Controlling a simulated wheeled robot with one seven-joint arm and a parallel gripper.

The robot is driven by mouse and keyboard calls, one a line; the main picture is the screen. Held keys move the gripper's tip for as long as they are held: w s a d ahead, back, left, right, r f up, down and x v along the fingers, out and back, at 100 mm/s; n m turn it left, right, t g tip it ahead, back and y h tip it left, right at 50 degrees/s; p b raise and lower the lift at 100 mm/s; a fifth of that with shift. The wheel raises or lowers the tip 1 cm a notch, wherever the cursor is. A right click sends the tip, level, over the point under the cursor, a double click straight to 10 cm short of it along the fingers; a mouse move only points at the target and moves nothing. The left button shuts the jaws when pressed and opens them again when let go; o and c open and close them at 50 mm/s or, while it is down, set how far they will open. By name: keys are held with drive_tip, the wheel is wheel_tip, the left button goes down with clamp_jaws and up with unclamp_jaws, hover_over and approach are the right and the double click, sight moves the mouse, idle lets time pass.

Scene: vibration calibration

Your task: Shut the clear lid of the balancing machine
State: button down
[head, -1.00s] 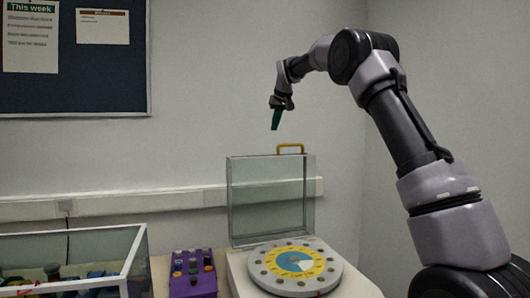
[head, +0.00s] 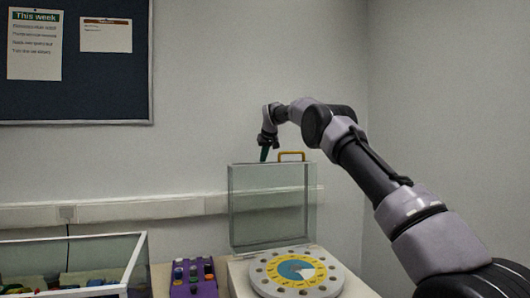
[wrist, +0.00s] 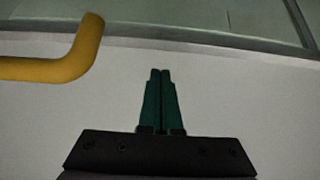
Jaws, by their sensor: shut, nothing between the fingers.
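The balancing machine (head: 234,277) stands on the table with its clear lid (head: 268,208) raised upright behind the round disc (head: 297,271). A yellow handle (head: 291,154) sits on the lid's top edge. My gripper (head: 264,156) points down near the lid's top edge, just left of the handle in the head view. In the wrist view my gripper's green fingers (wrist: 160,72) are together and hold nothing. The handle (wrist: 75,60) shows there at upper left, apart from the fingers. Whether the fingertips are in front of or behind the lid is hard to tell.
A purple control box (head: 194,277) with several knobs stands left of the machine. A clear-walled bin (head: 138,262) with coloured items is at the far left. The wall (head: 240,90) with a cable trunking (head: 180,205) is close behind the lid.

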drive_tip(key=shift+s+d+r, duration=0.1)
drive_tip(key=shift+s+d, duration=0.15)
drive_tip(key=shift+s, duration=0.75)
drive_tip(key=shift+s+d, duration=0.25)
drive_tip(key=shift+s, duration=0.7)
